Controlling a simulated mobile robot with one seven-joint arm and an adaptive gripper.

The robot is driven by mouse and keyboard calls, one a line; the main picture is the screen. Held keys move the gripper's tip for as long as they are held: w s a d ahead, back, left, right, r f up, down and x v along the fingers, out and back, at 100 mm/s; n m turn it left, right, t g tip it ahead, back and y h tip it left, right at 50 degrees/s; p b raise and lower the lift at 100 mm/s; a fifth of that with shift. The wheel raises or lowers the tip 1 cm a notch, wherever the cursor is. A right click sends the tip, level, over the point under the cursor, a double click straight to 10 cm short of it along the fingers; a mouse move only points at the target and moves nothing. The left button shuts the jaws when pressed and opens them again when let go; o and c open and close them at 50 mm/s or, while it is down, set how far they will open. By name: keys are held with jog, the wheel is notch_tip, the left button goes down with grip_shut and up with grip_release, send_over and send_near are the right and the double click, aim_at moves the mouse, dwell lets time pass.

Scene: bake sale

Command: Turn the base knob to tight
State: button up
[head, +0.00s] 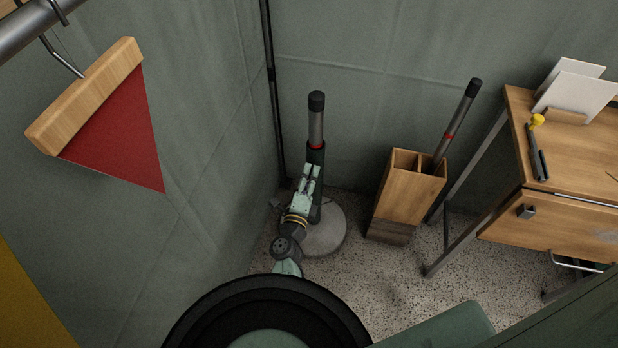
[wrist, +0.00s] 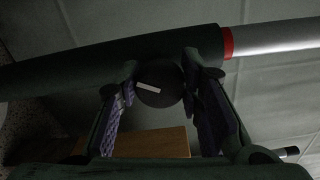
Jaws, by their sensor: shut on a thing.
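The base knob (wrist: 161,86) is round and dark, with a white bar on its face. The knob sits on the side of a dark base sleeve (wrist: 70,68), and a red ring (wrist: 228,42) and a grey pole (wrist: 280,36) extend to the right. My gripper (wrist: 160,70) is shut on the knob, one finger on each side. In the head view my gripper (head: 309,175) is against the upright sleeve (head: 317,155), which rises from a round grey foot (head: 328,237); the knob is hidden there.
A wooden box (head: 408,195) holding another pole (head: 455,125) stands right of the base. Further right is a wooden desk (head: 575,150). A red pennant (head: 125,135) hangs at left. Grey fabric walls close in behind and left. Speckled floor (head: 385,285) is clear in front of the box.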

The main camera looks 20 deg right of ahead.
jog(key=shift+r, duration=0.1)
dwell(0.5)
jog(key=o, duration=1.2)
jog(key=shift+c, duration=0.2)
